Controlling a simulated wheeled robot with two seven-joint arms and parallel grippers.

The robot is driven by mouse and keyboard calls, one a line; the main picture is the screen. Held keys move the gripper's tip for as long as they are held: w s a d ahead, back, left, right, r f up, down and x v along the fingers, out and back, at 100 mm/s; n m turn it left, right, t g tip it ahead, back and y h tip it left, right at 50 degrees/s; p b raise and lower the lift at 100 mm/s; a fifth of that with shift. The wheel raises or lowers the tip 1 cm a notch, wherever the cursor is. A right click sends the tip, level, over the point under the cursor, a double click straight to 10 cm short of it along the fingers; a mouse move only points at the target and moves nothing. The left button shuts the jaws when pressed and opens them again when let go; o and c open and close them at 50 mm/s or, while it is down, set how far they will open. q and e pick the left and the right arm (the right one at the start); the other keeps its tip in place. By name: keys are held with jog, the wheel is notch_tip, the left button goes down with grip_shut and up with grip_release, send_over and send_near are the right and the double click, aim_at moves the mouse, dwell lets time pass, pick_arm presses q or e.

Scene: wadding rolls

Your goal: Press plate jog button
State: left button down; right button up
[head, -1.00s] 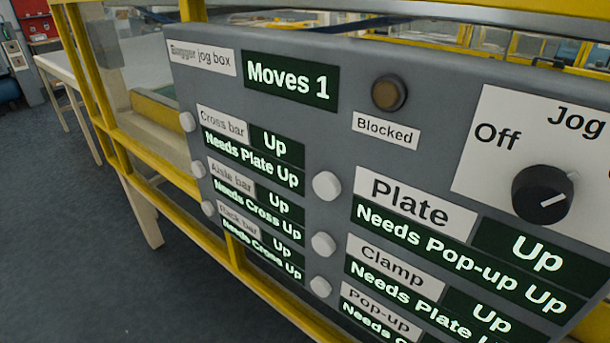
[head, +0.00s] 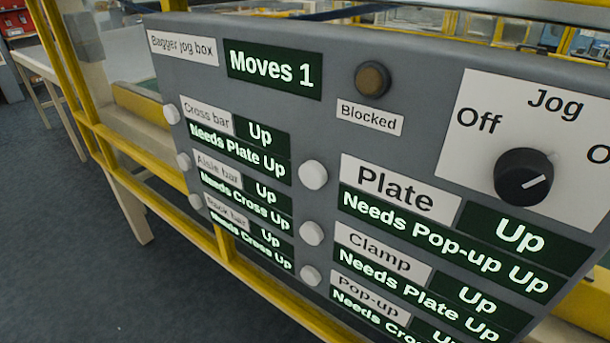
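The grey bagger jog box (head: 330,140) fills most of the head view, tilted in the picture. The white round plate button (head: 313,174) sits left of the "Plate" label (head: 401,191), whose displays read "Up" and "Needs Pop-up Up". Below it are the clamp button (head: 311,233) and the pop-up button (head: 311,276). The "Moves 1" display (head: 272,74) is at the top. The black jog knob (head: 524,177) is at the right, its white mark pointing up and right. Neither of my grippers is in view.
The unlit "Blocked" lamp (head: 373,79) is above its label. Cross bar (head: 171,114), aisle bar (head: 183,161) and rack bar (head: 195,201) buttons line the left edge. A yellow frame (head: 120,142) stands behind the box. The dark floor (head: 60,250) is clear at lower left.

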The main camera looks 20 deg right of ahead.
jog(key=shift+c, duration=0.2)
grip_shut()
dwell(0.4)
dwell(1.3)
